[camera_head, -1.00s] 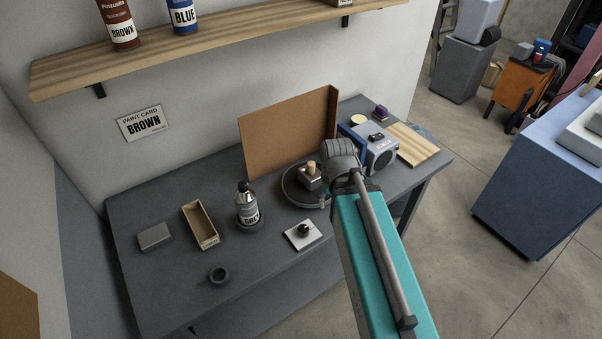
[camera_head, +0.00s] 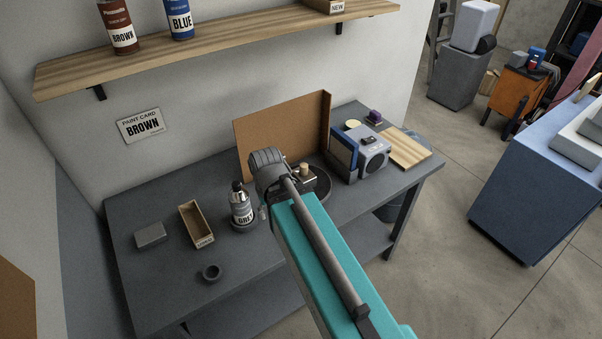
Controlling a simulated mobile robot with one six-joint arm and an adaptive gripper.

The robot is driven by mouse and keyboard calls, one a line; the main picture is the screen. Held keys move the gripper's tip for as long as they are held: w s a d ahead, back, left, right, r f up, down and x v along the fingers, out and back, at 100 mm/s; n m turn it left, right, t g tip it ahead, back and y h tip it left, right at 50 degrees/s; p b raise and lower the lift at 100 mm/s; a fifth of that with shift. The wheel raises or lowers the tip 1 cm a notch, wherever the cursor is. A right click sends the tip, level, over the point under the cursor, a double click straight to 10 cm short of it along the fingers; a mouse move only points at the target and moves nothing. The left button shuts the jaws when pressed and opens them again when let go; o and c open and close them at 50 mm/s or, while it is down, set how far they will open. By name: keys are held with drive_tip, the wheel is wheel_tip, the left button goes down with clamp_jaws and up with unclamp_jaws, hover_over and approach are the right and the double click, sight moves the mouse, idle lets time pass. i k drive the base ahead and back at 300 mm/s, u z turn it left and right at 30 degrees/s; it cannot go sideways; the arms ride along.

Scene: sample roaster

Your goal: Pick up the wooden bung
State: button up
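The wooden bung (camera_head: 304,168) is a small tan plug. It sits upright in the top of a small grey metal block or can (camera_head: 305,182) on a round dark turntable (camera_head: 324,190), in front of the brown board. My gripper (camera_head: 266,172) is at the end of my teal arm, just left of the bung in the picture and above the table. The grey wrist shows, but the fingers are mostly hidden behind it and the arm, so I cannot see whether they are open. The bung appears apart from my gripper.
The grey table (camera_head: 150,285) carries a GREY-labelled spray bottle (camera_head: 241,207), an open wooden box (camera_head: 196,222), a grey block (camera_head: 150,235) and a small dark ring (camera_head: 211,272). A brown board (camera_head: 285,135) stands behind. A speaker-like box (camera_head: 370,155) and wooden board (camera_head: 404,148) are to the right.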

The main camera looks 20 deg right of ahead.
sight(304, 167)
drive_tip(key=z, duration=0.05)
drive_tip(key=k, duration=0.8)
drive_tip(key=z, duration=0.85)
drive_tip(key=i, duration=0.5)
drive_tip(key=u, duration=0.05)
